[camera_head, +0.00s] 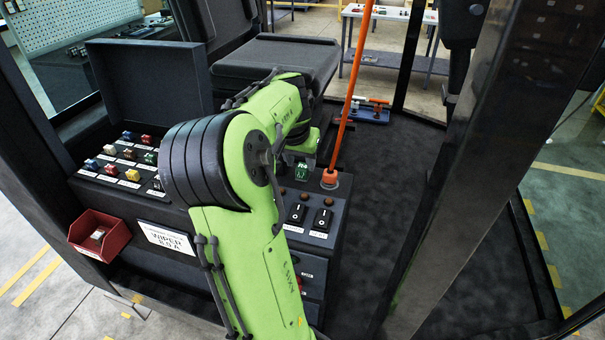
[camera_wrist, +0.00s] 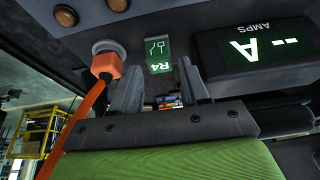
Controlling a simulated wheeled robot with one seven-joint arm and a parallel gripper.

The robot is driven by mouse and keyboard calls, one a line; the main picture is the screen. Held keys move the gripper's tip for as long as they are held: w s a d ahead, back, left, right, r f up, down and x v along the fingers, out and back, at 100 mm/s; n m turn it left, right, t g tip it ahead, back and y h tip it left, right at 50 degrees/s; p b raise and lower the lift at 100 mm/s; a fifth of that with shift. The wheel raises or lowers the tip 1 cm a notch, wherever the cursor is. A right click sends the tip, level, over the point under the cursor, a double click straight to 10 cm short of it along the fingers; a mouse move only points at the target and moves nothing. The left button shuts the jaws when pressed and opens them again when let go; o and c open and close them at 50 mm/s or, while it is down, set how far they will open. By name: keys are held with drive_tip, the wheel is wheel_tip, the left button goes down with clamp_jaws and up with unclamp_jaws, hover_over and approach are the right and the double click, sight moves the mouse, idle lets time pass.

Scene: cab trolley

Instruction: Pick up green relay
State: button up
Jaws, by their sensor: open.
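The green relay, marked R4 (camera_wrist: 159,54), shows in the wrist view just beyond and between my fingertips. It also shows in the head view (camera_head: 302,172), upright on the dark console beside the orange lever's base. My gripper (camera_wrist: 157,76) is open and empty, its two dark fingers pointing toward the relay. I cannot tell whether either finger touches it. In the head view my arm reaches over the console and hides most of the gripper. A second green block (camera_head: 150,158) sits among several coloured ones on the left panel.
The orange lever (camera_wrist: 91,97) rises close to the left finger in the wrist view. A black AMPS display (camera_wrist: 235,55) stands close on the right. Rocker switches (camera_head: 309,217) lie in front of the relay. A red bin (camera_head: 99,235) hangs at the left.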

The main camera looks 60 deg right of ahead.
sight(302, 166)
drive_tip(key=x, duration=0.3)
drive_tip(key=shift+r, duration=0.15)
drive_tip(key=shift+c, duration=0.5)
drive_tip(key=c, duration=0.7)
wheel_tip(302, 166, up, 10)
drive_tip(key=shift+p, duration=1.2)
